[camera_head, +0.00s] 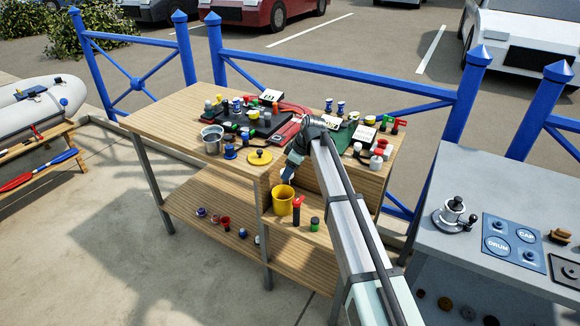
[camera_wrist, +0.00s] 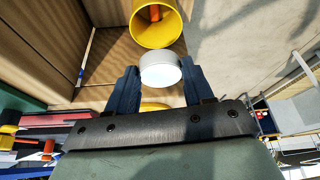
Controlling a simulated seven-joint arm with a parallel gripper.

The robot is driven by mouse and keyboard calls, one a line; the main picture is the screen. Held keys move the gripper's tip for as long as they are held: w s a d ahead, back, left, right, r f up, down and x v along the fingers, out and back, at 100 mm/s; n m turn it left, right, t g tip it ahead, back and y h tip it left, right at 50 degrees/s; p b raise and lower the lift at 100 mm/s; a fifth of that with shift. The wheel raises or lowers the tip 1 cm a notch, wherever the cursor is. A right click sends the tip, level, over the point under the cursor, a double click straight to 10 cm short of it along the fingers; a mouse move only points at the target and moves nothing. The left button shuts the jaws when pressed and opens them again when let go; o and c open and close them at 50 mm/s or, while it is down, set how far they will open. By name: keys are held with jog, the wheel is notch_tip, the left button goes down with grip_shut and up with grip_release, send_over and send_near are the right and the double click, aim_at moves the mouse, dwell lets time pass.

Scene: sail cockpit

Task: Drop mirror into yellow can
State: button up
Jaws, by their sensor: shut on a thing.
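The yellow can (camera_head: 283,206) stands on the lower wooden shelf in the head view. It also shows in the wrist view (camera_wrist: 137,38), its round mouth facing the camera and an orange thing visible inside the opening. My gripper (camera_wrist: 160,80) is shut on a round, pale silver-white disc, the mirror (camera_wrist: 160,71), held between its two dark fingers. In the head view my gripper (camera_head: 287,174) is just above the can, and the mirror cannot be made out there.
A dark flare-like cylinder with a red top (camera_head: 297,212) and a green-topped jar (camera_head: 315,224) stand right of the can. The wooden table (camera_head: 165,118) above holds a metal pot (camera_head: 212,139), a yellow disc (camera_head: 260,157) and many small items. A grey bench (camera_head: 450,180) is at right.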

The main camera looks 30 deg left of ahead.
jog(key=shift+f, duration=1.9)
jog(key=o, duration=1.1)
jog(key=v, duration=1.4)
jog(key=shift+a, duration=0.1)
